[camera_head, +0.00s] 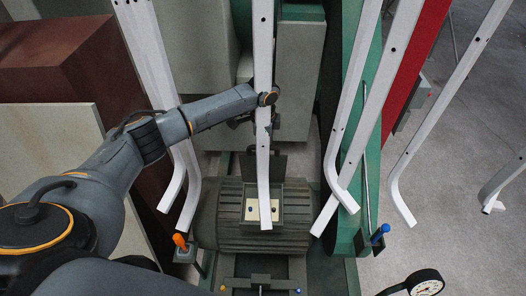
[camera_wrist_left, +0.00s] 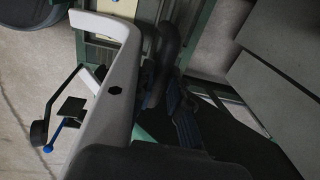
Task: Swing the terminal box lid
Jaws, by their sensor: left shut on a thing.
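The terminal box (camera_head: 283,209) sits on top of a ribbed grey-green motor (camera_head: 222,212), with a cream panel and dark terminals inside. Its lid (camera_head: 275,165) is a dark plate standing open at the box's far side. My left arm reaches in from the left. In the head view a white bar partly hides its gripper, just beyond the lid. In the left wrist view the dark fingers of my left gripper (camera_wrist_left: 165,55) are close together beside the box, shut on what appears to be the lid; the contact is mostly hidden. My right gripper is not in view.
A white bent bar (camera_head: 263,60) hangs in front of the box and also crosses the left wrist view (camera_wrist_left: 110,100). Several more bars (camera_head: 375,110) hang at both sides. An orange-handled lever (camera_head: 180,242), a blue-handled lever (camera_head: 380,233) and a gauge (camera_head: 426,284) stand nearby.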

